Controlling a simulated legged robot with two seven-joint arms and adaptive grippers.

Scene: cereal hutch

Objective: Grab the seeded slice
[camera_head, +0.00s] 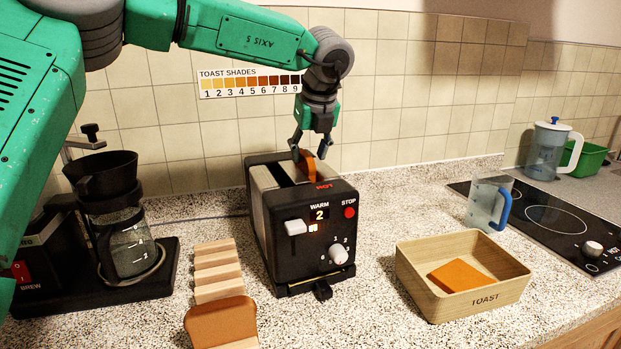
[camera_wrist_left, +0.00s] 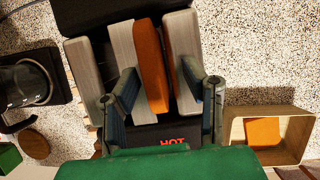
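My left gripper (camera_head: 310,150) is above the black toaster (camera_head: 312,227), pointing down. Its two fingers are apart, one on each side of an orange-brown bread slice (camera_head: 308,168) that stands up out of a toaster slot. In the left wrist view the slice (camera_wrist_left: 151,65) lies between the open fingers (camera_wrist_left: 161,75), with a gap visible on each side. Another brown slice (camera_head: 220,322) leans at the front of a wooden rack, and an orange slice (camera_head: 466,275) lies in the TOAST box. I cannot make out seeds on any slice. My right gripper is not in view.
The wooden TOAST box (camera_head: 411,276) is right of the toaster; the slatted rack (camera_head: 217,262) is left of it. A coffee maker (camera_head: 118,225) stands further left. A clear jug (camera_head: 484,204) with a blue handle stands by the black hob (camera_head: 553,219). Speckled counter is free around the box.

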